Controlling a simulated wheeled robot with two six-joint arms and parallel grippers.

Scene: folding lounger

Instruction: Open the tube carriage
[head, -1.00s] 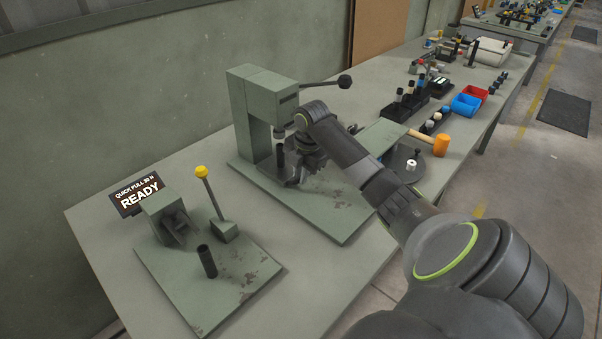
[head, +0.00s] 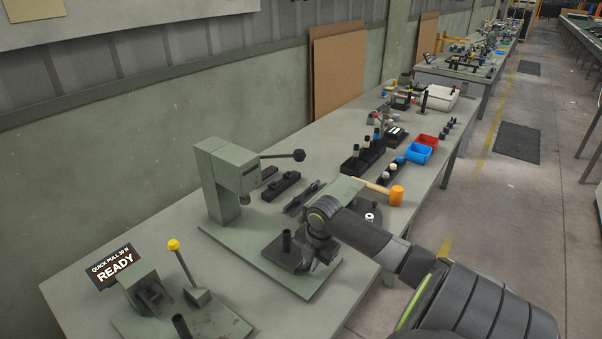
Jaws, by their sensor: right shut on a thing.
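The tube carriage (head: 283,258) is a dark plate with a short upright black tube (head: 287,240). It sits on the front part of the green press base (head: 232,238), clear of the press head (head: 240,177) and out in the open. My right gripper (head: 322,258) reaches down at the carriage's right side and is shut on it. The fingertips and the exact grip spot are hidden by my wrist. My left gripper is not in view.
The press lever (head: 285,156) sticks out to the right. A pull tester with a yellow-knobbed lever (head: 180,262) and a READY sign (head: 113,266) stands at front left. An orange mallet (head: 395,195), black racks (head: 365,158), blue bin (head: 418,153) and red bin (head: 427,141) lie beyond.

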